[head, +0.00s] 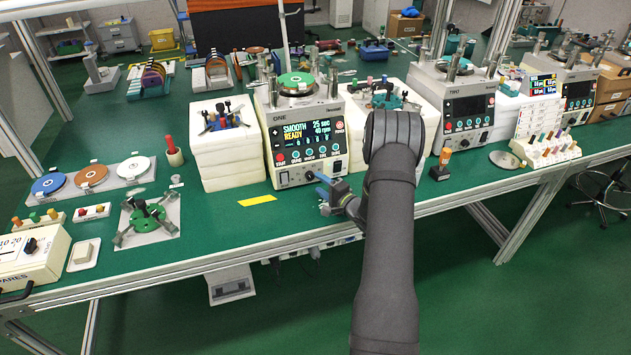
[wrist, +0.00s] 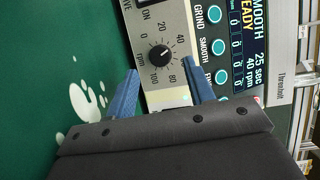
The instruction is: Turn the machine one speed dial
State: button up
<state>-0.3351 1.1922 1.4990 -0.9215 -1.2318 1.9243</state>
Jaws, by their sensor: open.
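Machine one (head: 305,130) is a cream unit marked ONE, with a lit screen reading SMOOTH, READY, 25 sec and 40 rpm. Its speed dial (wrist: 160,55) is a black round knob in the wrist view, on a scale marked rpm from 0 to 100. The white mark on the knob points towards 40. My gripper (wrist: 160,67) is open, its two blue fingers apart on either side of the dial in the picture. I cannot tell whether they touch it.
White blocks (head: 222,150) stand left of the machine. A yellow strip (head: 257,200) lies on the green bench in front. A green-centred fixture (head: 149,217) sits on the bench to the left. Machine two (head: 455,105) stands to the right, beyond my arm.

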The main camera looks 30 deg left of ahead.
aim_at(311, 178)
jog(key=v, duration=1.3)
jog(key=shift+s+d+r, duration=0.1)
jog(key=shift+d, duration=0.15)
jog(key=x, duration=1.7)
jog(key=shift+a, duration=0.3)
jog(key=shift+d, duration=0.1)
